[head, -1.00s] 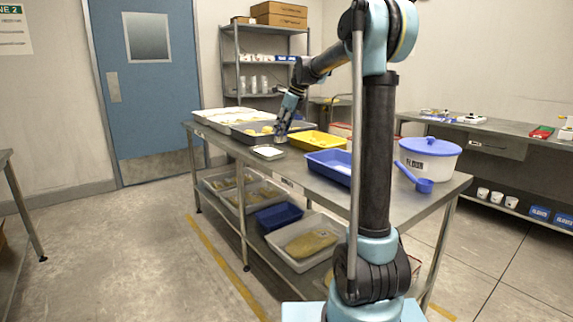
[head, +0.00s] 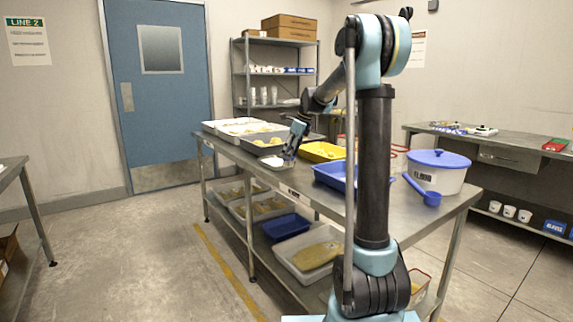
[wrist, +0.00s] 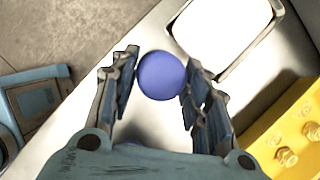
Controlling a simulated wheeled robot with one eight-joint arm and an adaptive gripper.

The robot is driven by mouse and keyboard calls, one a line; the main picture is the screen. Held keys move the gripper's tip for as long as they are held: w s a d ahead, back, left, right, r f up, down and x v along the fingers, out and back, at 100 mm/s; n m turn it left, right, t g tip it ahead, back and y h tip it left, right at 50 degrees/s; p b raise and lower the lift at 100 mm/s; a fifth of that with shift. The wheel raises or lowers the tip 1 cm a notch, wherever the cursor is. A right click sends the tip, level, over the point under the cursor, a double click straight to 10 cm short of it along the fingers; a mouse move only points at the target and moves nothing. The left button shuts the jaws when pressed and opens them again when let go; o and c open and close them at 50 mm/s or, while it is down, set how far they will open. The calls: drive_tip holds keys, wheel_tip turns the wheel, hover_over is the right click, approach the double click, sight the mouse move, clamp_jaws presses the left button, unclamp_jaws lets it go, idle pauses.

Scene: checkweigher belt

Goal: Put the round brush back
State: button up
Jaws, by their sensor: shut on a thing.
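My gripper (wrist: 160,88) has its two fingers on either side of a smooth blue round knob (wrist: 161,75) and is shut on it. The knob appears to be the top of the round brush; its underside and any bristles are hidden. In the head view my gripper (head: 289,155) is low over the near edge of the steel table, just right of a small white-topped tray (head: 272,162). The brush cannot be made out there. In the wrist view the white-topped tray (wrist: 222,32) lies beyond the knob, apart from it.
A yellow tray (head: 322,152) stands right of my gripper and holds small brass-coloured pieces in the wrist view (wrist: 284,157). Grey and white trays (head: 240,128) stand behind. A blue tray (head: 333,178) and a white tub with blue lid (head: 437,178) stand nearer.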

drive_tip(key=shift+f, duration=1.95)
drive_tip(key=o, duration=1.2)
drive_tip(key=v, duration=1.2)
drive_tip(key=shift+s, duration=0.1)
